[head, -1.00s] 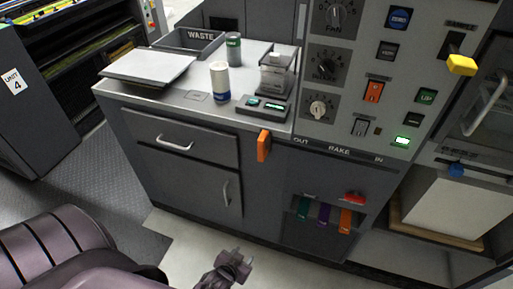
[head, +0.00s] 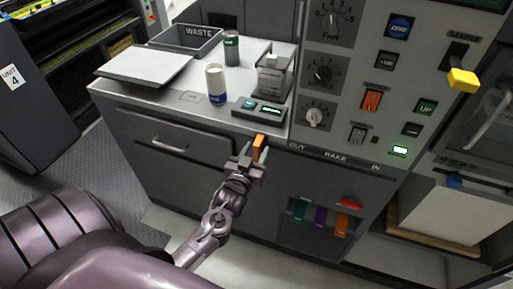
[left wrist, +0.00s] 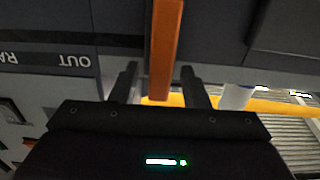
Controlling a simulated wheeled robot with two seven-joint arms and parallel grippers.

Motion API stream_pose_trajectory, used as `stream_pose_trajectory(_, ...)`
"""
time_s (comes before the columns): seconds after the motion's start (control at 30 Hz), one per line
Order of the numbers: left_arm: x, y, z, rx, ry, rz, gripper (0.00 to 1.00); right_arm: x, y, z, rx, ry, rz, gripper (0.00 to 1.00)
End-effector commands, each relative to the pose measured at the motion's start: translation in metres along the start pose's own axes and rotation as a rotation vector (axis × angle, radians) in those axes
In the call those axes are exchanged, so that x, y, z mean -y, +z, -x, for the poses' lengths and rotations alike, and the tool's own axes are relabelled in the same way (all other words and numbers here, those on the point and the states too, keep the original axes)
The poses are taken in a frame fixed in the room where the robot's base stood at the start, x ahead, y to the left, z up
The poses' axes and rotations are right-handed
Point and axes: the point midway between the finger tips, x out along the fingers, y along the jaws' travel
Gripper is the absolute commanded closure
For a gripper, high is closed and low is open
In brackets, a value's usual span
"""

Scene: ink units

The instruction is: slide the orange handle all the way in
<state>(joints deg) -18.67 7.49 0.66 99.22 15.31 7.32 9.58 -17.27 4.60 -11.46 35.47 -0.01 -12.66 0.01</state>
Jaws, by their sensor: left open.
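The orange handle (head: 259,148) stands upright at the OUT end of the rake slot, on the front of the grey cabinet. My left gripper (head: 250,163) is right at it, with its lower part hidden behind the gripper in the head view. In the left wrist view the orange handle (left wrist: 163,50) runs between the two dark fingers (left wrist: 160,85). A gap shows on each side, so the fingers are open around it and do not grip it. My right gripper is not in view.
The RAKE label (head: 335,155) lies right of the handle, with the IN end further right. Below it are green, purple and orange tabs (head: 342,225) and a red piece (head: 350,203). The counter above holds a white-and-blue bottle (head: 216,84) and a small device (head: 258,108).

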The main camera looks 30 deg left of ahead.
Motion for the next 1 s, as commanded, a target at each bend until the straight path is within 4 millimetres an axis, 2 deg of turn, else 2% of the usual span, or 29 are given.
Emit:
stream_pose_trajectory(0.13, 0.0000, 0.0000, -0.0089, 0.001, 0.000, 0.000, 0.58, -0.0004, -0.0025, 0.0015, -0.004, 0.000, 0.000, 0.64)
stream_pose_trajectory(0.4, 0.0000, 0.0005, -0.0096, 0.001, 0.000, 0.000, 0.59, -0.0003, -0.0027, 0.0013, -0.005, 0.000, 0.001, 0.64)
stream_pose_trajectory(0.7, -0.0001, 0.0004, -0.0095, 0.001, 0.000, 0.000, 0.99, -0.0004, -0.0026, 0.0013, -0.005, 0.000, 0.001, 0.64)
stream_pose_trajectory(1.0, -0.0009, 0.0003, -0.0094, 0.001, 0.001, 0.000, 1.00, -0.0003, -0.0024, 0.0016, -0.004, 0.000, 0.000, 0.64)
